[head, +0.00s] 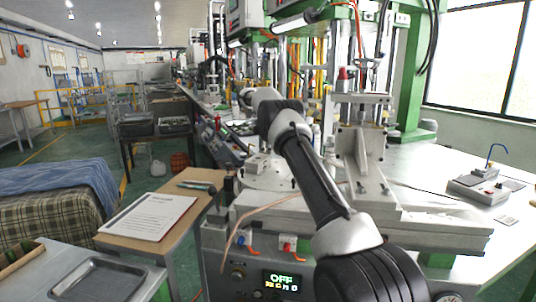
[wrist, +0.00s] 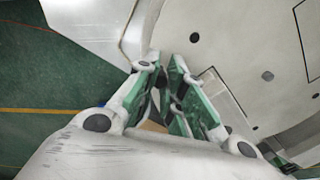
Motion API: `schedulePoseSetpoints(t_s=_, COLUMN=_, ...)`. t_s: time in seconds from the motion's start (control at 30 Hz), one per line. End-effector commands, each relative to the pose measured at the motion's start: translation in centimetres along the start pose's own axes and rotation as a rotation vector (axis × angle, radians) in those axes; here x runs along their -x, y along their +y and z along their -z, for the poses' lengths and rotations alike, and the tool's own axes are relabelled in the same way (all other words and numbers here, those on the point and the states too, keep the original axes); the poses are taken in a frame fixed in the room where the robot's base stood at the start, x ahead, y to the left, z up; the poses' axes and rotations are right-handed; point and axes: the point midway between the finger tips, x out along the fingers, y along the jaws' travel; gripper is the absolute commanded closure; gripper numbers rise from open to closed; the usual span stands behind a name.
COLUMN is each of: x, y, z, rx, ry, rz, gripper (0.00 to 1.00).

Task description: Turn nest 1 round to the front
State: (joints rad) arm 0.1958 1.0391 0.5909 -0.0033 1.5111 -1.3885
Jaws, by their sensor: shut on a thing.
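A pale round turntable (head: 270,182) sits on the machine bench in the head view. A small pale block (head: 258,162), perhaps a nest, stands on it; I cannot read which nest is nest 1. In the wrist view a white disc surface (wrist: 228,38) with dark round holes and a thin outlined panel fills the right side. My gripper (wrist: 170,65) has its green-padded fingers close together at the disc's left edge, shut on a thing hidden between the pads. In the head view my arm hides part of the turntable, and the gripper cannot be made out.
A press column (head: 362,150) with a pale clamp stands right of my arm. A control panel (head: 281,283) reading OFF faces front. A wooden side table (head: 190,205) with a paper sheet (head: 148,217) stands left. Green floor (wrist: 60,70) lies left of the disc.

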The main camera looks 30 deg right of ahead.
Motion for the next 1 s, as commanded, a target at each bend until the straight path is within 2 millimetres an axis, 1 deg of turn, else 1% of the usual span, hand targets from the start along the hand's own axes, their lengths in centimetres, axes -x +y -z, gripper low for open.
schedulePoseSetpoints(t_s=0.03, x=0.05, y=-0.08, z=0.56, rx=-0.001, ry=0.005, rz=-0.001, gripper=1.0)
schedulePoseSetpoints(t_s=0.23, x=0.06, y=-0.22, z=1.09, rx=-0.003, ry=0.007, rz=0.0, gripper=1.0)
schedulePoseSetpoints(t_s=0.77, x=0.06, y=-0.28, z=1.26, rx=-0.003, ry=0.007, rz=0.0, gripper=1.0)
schedulePoseSetpoints(t_s=0.8, x=0.06, y=-0.27, z=1.25, rx=-0.003, ry=0.007, rz=0.0, gripper=0.84)
schedulePoseSetpoints(t_s=0.83, x=0.06, y=-0.27, z=1.25, rx=-0.003, ry=0.007, rz=0.0, gripper=0.79)
schedulePoseSetpoints(t_s=0.87, x=0.07, y=-0.27, z=1.24, rx=-0.003, ry=0.007, rz=0.0, gripper=0.77)
schedulePoseSetpoints(t_s=1.0, x=0.06, y=-0.23, z=1.12, rx=-0.003, ry=0.007, rz=-0.001, gripper=0.77)
